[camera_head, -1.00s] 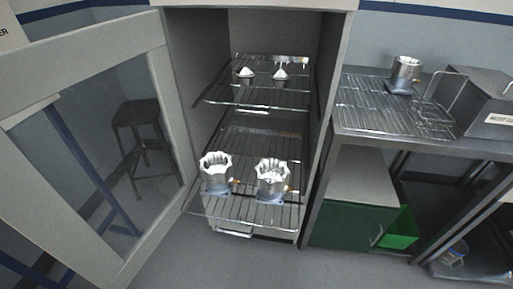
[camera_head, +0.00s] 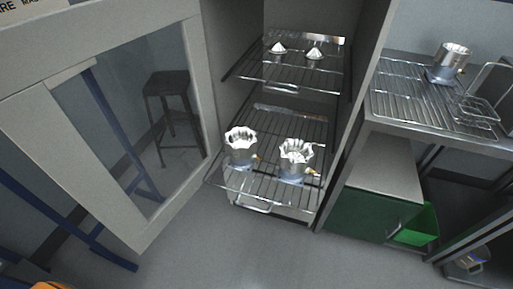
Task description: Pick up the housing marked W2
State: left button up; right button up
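Two silver machined housings stand upright on the lower wire rack (camera_head: 262,187) in the open cabinet, a left one (camera_head: 241,150) and a right one (camera_head: 294,163). Each has a scalloped open top and a small brass-coloured fitting on its right side. A third silver housing (camera_head: 450,64) stands on the wire rack on the bench at the right. No W2 mark is legible on any of them. Neither of my grippers is in view.
The cabinet door (camera_head: 150,130) with its window stands open at the left. Two small white-topped cone pieces (camera_head: 314,54) sit on the upper rack (camera_head: 290,75). A green bin (camera_head: 415,226) is under the bench. The grey floor (camera_head: 230,255) in front is clear.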

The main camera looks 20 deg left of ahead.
aim_at(242, 143)
jog(key=i+l+u, duration=0.65)
jog(key=u, duration=0.15)
jog(key=i+l+u, duration=0.2)
jog(key=l+u, duration=0.2)
jog(key=l, duration=0.1)
